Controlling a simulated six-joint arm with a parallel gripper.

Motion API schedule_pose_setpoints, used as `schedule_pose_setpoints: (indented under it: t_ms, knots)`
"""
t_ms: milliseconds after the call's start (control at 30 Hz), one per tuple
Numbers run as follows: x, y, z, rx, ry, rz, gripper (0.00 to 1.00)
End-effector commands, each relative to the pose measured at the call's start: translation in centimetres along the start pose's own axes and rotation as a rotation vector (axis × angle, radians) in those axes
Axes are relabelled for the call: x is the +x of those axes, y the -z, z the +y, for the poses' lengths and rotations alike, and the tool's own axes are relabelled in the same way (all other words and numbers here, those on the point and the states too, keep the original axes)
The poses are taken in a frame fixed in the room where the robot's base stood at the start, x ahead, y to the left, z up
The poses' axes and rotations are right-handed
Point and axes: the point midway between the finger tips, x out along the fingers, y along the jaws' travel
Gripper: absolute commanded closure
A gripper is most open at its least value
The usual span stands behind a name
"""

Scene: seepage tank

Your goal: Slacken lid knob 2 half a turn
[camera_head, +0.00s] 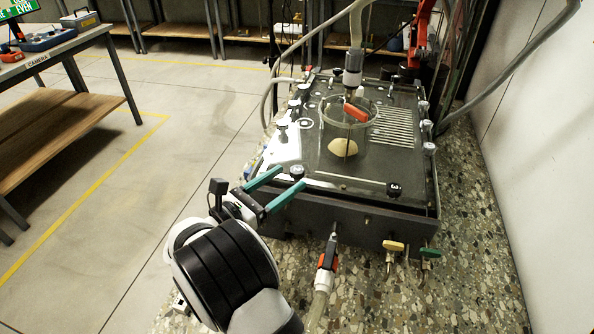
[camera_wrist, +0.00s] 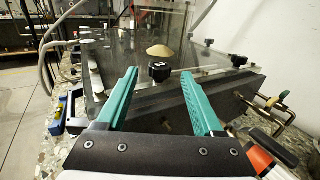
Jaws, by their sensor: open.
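The tank (camera_head: 345,215) is a dark box with a clear lid, standing on a speckled stone top. A dark knob (camera_head: 297,172) sits at the lid's near left corner; it also shows in the wrist view (camera_wrist: 159,72), its top mark too small to read. A second dark knob (camera_head: 394,189) at the near right edge looks marked 3 and shows farther right in the wrist view (camera_wrist: 239,60). My gripper (camera_head: 290,177) is open, with teal fingers. In the wrist view my gripper (camera_wrist: 160,80) has the near left knob framed between its fingertips, apparently just beyond them. Contact is not visible.
A hose fitting with an orange part (camera_head: 327,262), a yellow-handled valve (camera_head: 393,246) and a green-handled valve (camera_head: 430,252) stick out of the front. A beige mound (camera_head: 342,148) and a clear cylinder (camera_head: 335,108) stand farther back. Several more knobs line the lid's sides.

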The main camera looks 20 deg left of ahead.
Motion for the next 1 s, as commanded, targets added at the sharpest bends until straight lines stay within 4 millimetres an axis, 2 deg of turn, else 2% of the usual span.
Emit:
schedule_pose_setpoints:
  t_ms: [100,233,600,900,967,1000]
  knots:
    - [2.2,0.0,0.0,0.001,0.001,-0.001,0.31]
    - [3.7,0.0,0.0,0.001,0.0,0.0,0.31]
    - [4.3,0.0,0.0,0.0,-0.003,0.0,0.33]
    - [4.3,0.0,0.0,0.001,-0.002,0.0,0.87]
    - [4.3,0.0,0.0,0.001,-0.002,0.0,0.98]
    - [4.3,0.0,0.0,0.001,-0.002,-0.001,1.0]
